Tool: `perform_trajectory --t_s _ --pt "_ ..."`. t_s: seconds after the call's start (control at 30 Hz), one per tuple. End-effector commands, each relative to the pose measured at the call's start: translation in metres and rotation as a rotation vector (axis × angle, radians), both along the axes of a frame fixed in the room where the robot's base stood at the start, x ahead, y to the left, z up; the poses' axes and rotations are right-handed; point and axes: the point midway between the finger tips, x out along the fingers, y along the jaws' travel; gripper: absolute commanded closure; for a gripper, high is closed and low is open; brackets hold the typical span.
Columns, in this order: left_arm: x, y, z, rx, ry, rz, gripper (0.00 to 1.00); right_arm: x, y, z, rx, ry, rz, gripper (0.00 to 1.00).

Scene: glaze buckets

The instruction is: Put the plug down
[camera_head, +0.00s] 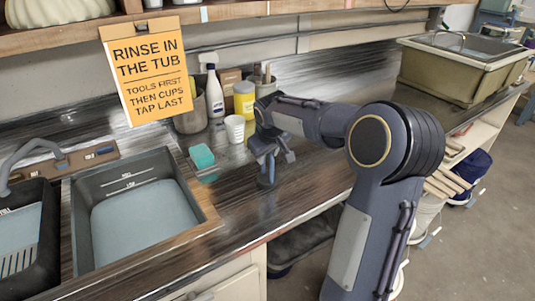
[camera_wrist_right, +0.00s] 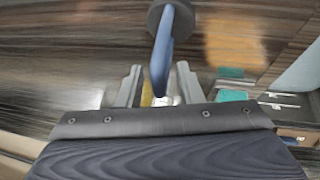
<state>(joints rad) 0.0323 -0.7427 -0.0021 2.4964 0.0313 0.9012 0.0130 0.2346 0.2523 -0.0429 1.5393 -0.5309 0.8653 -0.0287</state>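The plug (camera_head: 267,181) has a dark round base and a blue upright handle. In the head view it is on the dark counter, below my right gripper (camera_head: 275,156). In the right wrist view the plug's blue handle (camera_wrist_right: 161,62) reaches between the two fingers of my right gripper (camera_wrist_right: 158,86), with its dark disc beyond. Narrow gaps show between the handle and the fingers, so the gripper looks open around it. My left gripper is not in view.
A sink tub (camera_head: 180,165) with water is at the left, beside a dark basin (camera_head: 25,235). A teal sponge (camera_head: 202,156), a white cup (camera_head: 235,128) and a spray bottle (camera_head: 214,92) stand behind. An olive tub (camera_head: 440,72) is at the far right.

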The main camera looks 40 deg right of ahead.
Motion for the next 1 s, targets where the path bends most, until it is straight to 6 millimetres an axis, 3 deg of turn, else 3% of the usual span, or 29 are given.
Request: perform_trajectory --t_s 0.17,0.6,0.8,1.0 --pt "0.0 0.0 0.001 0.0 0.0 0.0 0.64 -0.005 0.003 0.017 -0.001 -0.005 0.0 0.67" --pt "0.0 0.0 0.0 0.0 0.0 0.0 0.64 -0.037 0.022 0.096 -0.001 -0.004 0.002 0.67" --pt "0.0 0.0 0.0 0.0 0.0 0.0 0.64 -0.043 0.026 0.11 0.0 -0.001 0.0 0.67" --pt "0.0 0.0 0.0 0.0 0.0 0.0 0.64 -0.055 0.034 0.11 0.023 -0.008 0.008 0.67"
